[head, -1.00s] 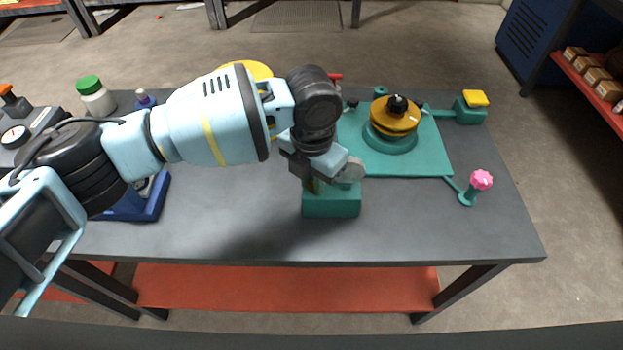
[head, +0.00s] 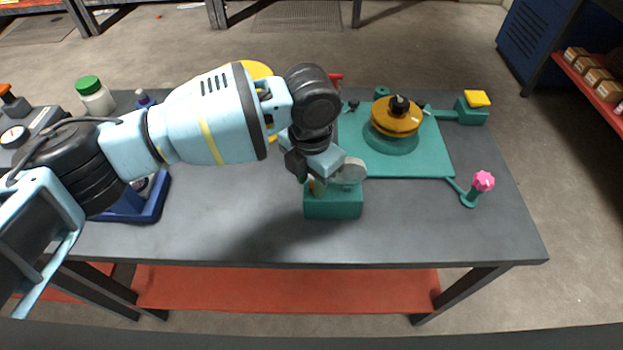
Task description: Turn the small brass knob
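A teal block (head: 333,205) stands near the front middle of the table. A small brass-coloured bit (head: 318,187) shows at its upper part, mostly hidden behind my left gripper. My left gripper (head: 326,180) comes in from the left and is right at the top of the block, over the brass bit. Its fingers are largely hidden by the wrist and by each other, so I cannot tell whether they are closed on the knob. My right gripper is not in view.
A teal plate (head: 430,160) behind carries a yellow-orange disc with a black knob (head: 397,118). A pink knob (head: 483,181) and a yellow button (head: 476,98) stand at the right. A blue tray (head: 152,205) and a white bottle (head: 95,97) are at the left. The table front (head: 430,235) is clear.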

